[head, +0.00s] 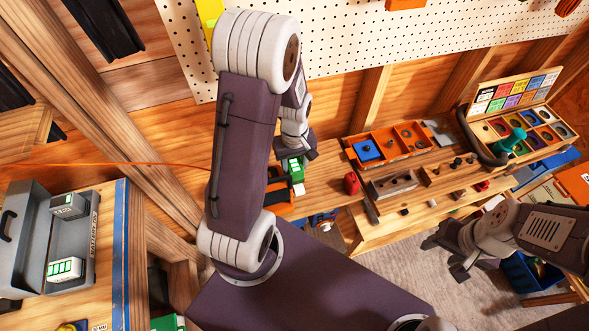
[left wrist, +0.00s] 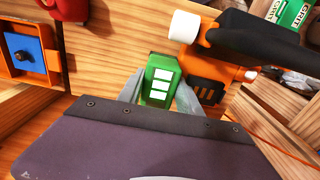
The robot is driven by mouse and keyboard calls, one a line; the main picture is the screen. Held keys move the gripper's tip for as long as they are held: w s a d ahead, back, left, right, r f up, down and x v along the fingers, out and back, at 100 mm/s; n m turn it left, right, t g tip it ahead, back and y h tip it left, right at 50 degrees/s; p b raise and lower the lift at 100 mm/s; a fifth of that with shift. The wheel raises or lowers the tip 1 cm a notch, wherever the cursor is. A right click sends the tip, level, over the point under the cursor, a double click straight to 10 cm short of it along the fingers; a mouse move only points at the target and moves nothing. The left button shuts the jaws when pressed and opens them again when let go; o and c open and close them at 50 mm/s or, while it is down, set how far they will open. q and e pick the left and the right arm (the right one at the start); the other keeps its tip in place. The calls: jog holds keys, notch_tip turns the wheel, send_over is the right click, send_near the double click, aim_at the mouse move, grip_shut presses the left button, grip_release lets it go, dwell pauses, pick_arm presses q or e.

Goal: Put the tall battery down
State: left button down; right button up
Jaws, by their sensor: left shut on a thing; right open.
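The green battery (head: 295,172) with white bars is between the jaws of my left gripper (head: 291,158), above the left end of the workbench. In the left wrist view, the battery (left wrist: 161,82) shows its face with white squares, and the grey fingers of my left gripper (left wrist: 159,94) are shut on its two sides. I cannot tell whether its base touches anything. My right gripper (head: 447,252) is open and empty, low in front of the bench at the right.
An orange and black tool (left wrist: 222,58) lies close beside the battery. A grey battery case (head: 28,236) at the left holds a grey battery (head: 68,206) and a white battery (head: 64,269). An orange tray (head: 390,143) and a red object (head: 352,183) are on the bench.

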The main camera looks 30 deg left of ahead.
pick_arm(q)
notch_tip(320, 180, down, 3)
jog(key=shift+w+a+f, duration=0.1)
jog(key=shift+w+f, duration=0.05)
jog(key=shift+f, duration=0.05)
jog(key=c, duration=1.2)
grip_release()
jog(key=shift+f, duration=0.15)
jog(key=o, duration=0.4)
